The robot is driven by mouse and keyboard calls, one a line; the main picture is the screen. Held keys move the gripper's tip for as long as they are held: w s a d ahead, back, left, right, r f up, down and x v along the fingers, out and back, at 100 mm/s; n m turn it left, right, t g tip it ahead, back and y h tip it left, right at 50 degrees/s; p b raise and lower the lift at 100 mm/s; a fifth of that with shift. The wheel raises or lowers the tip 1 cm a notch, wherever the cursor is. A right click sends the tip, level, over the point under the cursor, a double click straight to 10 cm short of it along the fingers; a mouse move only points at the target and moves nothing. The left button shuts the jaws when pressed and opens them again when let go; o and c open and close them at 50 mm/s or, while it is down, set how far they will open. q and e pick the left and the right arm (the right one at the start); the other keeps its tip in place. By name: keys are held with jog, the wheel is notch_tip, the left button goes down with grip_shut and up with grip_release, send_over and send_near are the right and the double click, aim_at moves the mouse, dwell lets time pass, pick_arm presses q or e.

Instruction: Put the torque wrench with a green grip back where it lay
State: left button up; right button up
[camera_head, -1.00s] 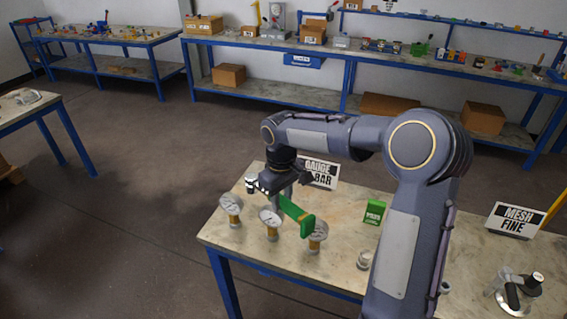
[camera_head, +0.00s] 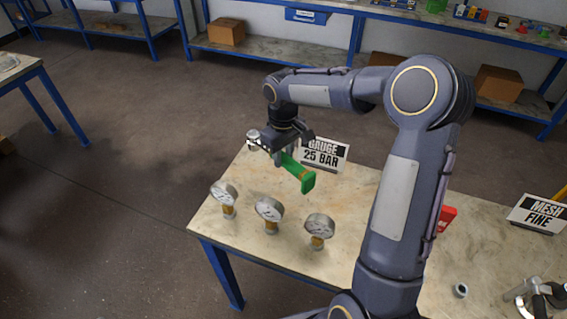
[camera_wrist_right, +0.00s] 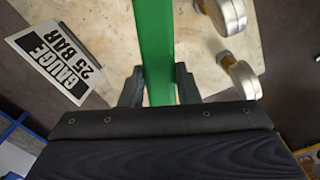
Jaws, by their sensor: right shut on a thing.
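The torque wrench with a green grip (camera_head: 306,180) is in my right gripper (camera_head: 281,158), near the back left of the table. Its metal head (camera_head: 253,139) points to the left and its green end to the lower right. In the right wrist view the green grip (camera_wrist_right: 154,45) runs between the two dark fingers of my right gripper (camera_wrist_right: 159,88). The wrench lies behind the row of gauges and in front of the "GAUGE 25 BAR" sign. I cannot tell whether it touches the table. My left gripper is not in view.
Three pressure gauges (camera_head: 269,212) stand along the front left of the table (camera_head: 350,190). The "GAUGE 25 BAR" sign (camera_head: 324,153) stands at the back edge. A red block (camera_head: 446,218) is partly hidden by my arm. A "MESH FINE" sign (camera_head: 538,214) stands right.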

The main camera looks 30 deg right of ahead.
jog(key=shift+f, duration=0.7)
jog(key=shift+w+d+f+b, duration=0.15)
jog(key=shift+f+b, duration=0.1)
jog(key=shift+f, duration=0.3)
jog(key=shift+w+f+b, duration=0.15)
jog(key=shift+f+b, duration=0.1)
jog(key=shift+f, duration=0.25)
jog(key=shift+s, duration=0.15)
jog(key=shift+r, duration=0.3)
notch_tip(320, 180, down, 11)
jog(key=b, duration=0.8)
jog(key=shift+f, duration=0.1)
jog(key=shift+f+b, duration=0.35)
jog(key=shift+f, duration=0.1)
jog(key=o, duration=1.1)
